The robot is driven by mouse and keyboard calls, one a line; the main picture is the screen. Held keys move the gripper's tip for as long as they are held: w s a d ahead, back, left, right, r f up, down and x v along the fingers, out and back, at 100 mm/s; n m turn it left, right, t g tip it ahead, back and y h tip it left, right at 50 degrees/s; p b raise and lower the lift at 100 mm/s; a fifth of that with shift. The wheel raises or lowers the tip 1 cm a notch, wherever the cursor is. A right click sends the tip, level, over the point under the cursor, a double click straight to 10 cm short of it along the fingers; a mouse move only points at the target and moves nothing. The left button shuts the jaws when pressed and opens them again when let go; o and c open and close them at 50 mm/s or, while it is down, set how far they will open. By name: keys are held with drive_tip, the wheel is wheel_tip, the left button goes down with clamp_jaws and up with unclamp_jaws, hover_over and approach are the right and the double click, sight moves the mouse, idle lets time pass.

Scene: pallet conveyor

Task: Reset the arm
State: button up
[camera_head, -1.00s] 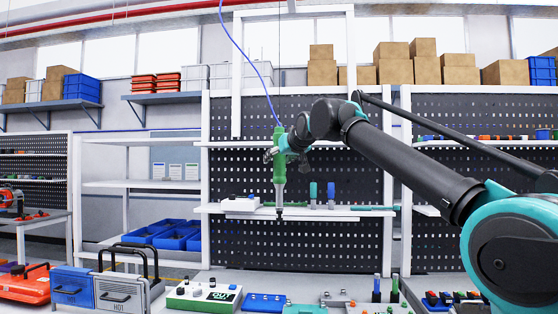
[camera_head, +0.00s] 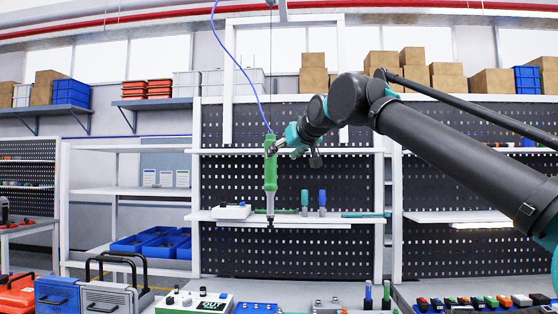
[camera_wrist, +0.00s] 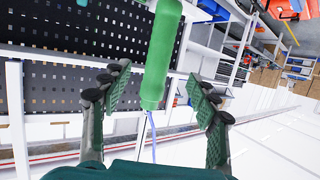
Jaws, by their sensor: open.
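My gripper (camera_head: 277,147) is at the upper part of a green hanging screwdriver (camera_head: 270,174). Gaps show between the tool and both fingers there. My arm reaches in from the right, with its elbow raised.
A shelf (camera_head: 340,221) behind the tool holds a white box (camera_head: 231,211) and small hand tools. Below are a control box (camera_head: 195,303), grey and blue cases (camera_head: 108,298) and a rack of coloured parts (camera_head: 480,301). Blue bins (camera_head: 150,241) stand at left.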

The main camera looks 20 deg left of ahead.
drive_tip(key=w+d+f+m+h, duration=0.1)
drive_tip(key=w+d+f+h, duration=0.15)
drive_tip(key=d+f, duration=0.5)
drive_tip(key=w+d+f+m+h, duration=0.1)
drive_tip(key=w+d+f, duration=0.3)
drive_tip(key=f, duration=0.7)
drive_tip(key=s+d+f+m+g+h, duration=0.1)
drive_tip(key=d+f+h, duration=0.1)
drive_tip(key=d+f, duration=0.65)
drive_tip(key=s+d+f+m+g+h, duration=0.15)
drive_tip(key=d+f, duration=0.35)
drive_tip(key=f, duration=0.6)
drive_tip(key=s+d+f+m+g+h, duration=0.1)
drive_tip(key=s+d+f, duration=0.45)
drive_tip(key=f, duration=0.35)
drive_tip(key=s+d+f+m+g, duration=0.1)
drive_tip(key=s+d+f, duration=0.3)
drive_tip(key=d+f, duration=0.35)
drive_tip(key=s+d+f+m+g, duration=0.1)
drive_tip(key=s+d+f, duration=0.2)
drive_tip(key=s+f, duration=0.4)
drive_tip(key=s+d+f+m+g+h, duration=0.1)
drive_tip(key=s+d+f, duration=0.2)
drive_tip(key=s+f, duration=0.4)
drive_tip(key=shift+s+d+f+h, duration=0.2)
drive_tip(key=shift+s+h, duration=0.1)
drive_tip(key=shift+s, duration=0.25)
